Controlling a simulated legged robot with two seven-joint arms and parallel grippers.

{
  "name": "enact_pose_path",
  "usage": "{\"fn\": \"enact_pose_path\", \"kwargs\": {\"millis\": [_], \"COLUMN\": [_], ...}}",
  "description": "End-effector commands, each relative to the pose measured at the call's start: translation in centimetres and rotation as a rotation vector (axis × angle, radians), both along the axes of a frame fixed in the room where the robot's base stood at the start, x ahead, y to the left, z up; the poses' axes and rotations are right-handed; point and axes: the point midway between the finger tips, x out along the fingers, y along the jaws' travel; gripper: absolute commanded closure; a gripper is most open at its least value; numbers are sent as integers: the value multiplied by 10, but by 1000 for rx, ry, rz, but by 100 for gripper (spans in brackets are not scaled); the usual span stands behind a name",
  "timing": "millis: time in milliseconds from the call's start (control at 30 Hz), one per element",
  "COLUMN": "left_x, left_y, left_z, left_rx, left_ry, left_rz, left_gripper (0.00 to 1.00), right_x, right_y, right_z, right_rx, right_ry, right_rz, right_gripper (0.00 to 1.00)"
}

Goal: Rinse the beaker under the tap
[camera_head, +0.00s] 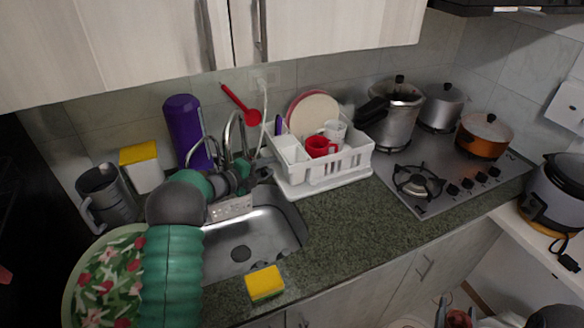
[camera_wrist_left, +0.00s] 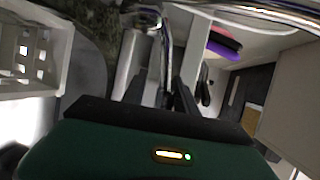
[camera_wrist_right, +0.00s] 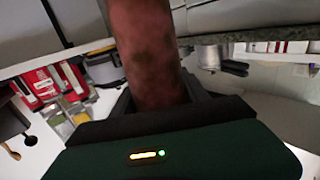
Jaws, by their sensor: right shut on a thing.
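The chrome tap (camera_head: 232,132) stands behind the steel sink (camera_head: 280,222). My left gripper (camera_head: 243,168) is at the tap. In the left wrist view its fingers (camera_wrist_left: 160,95) are apart, with a chrome upright (camera_wrist_left: 167,45) between or just beyond them; contact is unclear. In the right wrist view my right gripper (camera_wrist_right: 158,95) is shut on a reddish-brown, stained cylinder (camera_wrist_right: 147,50), apparently the beaker. Its far end is outside that view. In the head view the beaker (camera_head: 459,318) shows only partly at the bottom edge, low and far right of the sink.
A yellow sponge (camera_head: 265,283) lies on the counter's front edge. A white dish rack (camera_head: 325,170) stands right of the tap, with the stove (camera_head: 430,180) beyond. A grey jug (camera_head: 107,197) and floral plate (camera_head: 100,285) are at the left. The counter's front right is clear.

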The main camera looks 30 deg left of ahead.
Motion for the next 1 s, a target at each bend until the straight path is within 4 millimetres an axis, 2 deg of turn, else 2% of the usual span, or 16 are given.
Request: {"fn": "enact_pose_path", "kwargs": {"millis": [33,200,1000], "left_x": [-1,-2,-2], "left_y": [-1,-2,1], "left_z": [-2,-3,-6], "left_rx": [1,1,-1], "left_ry": [6,8,12], "left_rz": [2,1,2], "left_gripper": [79,100,100], "right_x": [-1,-1,0], "right_y": [-2,-3,0], "right_z": [0,0,0], "right_rx": [0,1,-1], "right_ry": [0,0,0], "right_rz": [-2,-1,-1], "right_gripper": [88,88,88]}}
